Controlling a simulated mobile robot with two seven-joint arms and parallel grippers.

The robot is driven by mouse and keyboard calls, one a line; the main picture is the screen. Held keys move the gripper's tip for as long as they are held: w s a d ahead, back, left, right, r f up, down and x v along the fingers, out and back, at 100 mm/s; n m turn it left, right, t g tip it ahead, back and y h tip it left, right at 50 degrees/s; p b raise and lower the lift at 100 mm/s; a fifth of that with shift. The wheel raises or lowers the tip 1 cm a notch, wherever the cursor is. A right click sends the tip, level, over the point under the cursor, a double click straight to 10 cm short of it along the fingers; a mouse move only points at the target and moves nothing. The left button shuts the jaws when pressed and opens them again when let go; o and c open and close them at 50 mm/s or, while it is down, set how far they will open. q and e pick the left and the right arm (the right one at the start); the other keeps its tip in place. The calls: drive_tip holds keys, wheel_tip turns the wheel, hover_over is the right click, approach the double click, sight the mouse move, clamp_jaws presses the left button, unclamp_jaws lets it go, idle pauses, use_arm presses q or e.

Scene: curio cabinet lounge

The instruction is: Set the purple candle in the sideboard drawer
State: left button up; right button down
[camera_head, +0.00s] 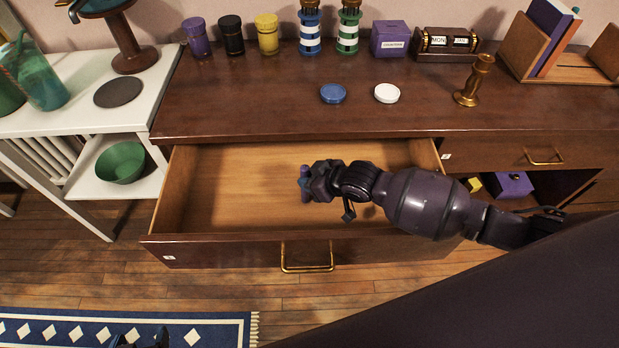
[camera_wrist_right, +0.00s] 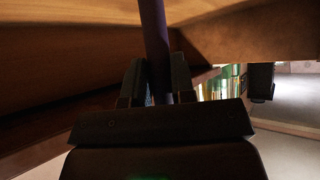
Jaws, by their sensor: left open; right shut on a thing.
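The sideboard drawer (camera_head: 240,185) is pulled open and its floor looks empty. My right gripper (camera_head: 310,182) is over the drawer's opening, shut on the purple candle (camera_head: 304,180). The candle also shows in the right wrist view (camera_wrist_right: 153,35), standing up between the two fingers. I cannot tell whether its lower end touches the drawer floor. My left gripper (camera_head: 140,341) shows only at the bottom edge, above the blue rug, open and apart from everything.
On the sideboard top (camera_head: 240,105) stand several jars, two striped lighthouses, a purple box (camera_head: 390,40), a brass candlestick (camera_head: 474,80) and two lids. A white side table (camera_head: 150,75) stands at left. The drawer front with its brass handle (camera_head: 306,268) juts out.

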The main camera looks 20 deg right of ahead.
drive_tip(key=shift+f, duration=0.1)
drive_tip(key=c, duration=1)
unclamp_jaws()
drive_tip(key=shift+o, duration=0.2)
drive_tip(key=p+v, duration=0.2)
drive_tip(key=v, duration=0.5)
drive_tip(key=shift+s+r, duration=0.15)
drive_tip(key=shift+r, duration=0.2)
drive_tip(key=shift+d, duration=0.15)
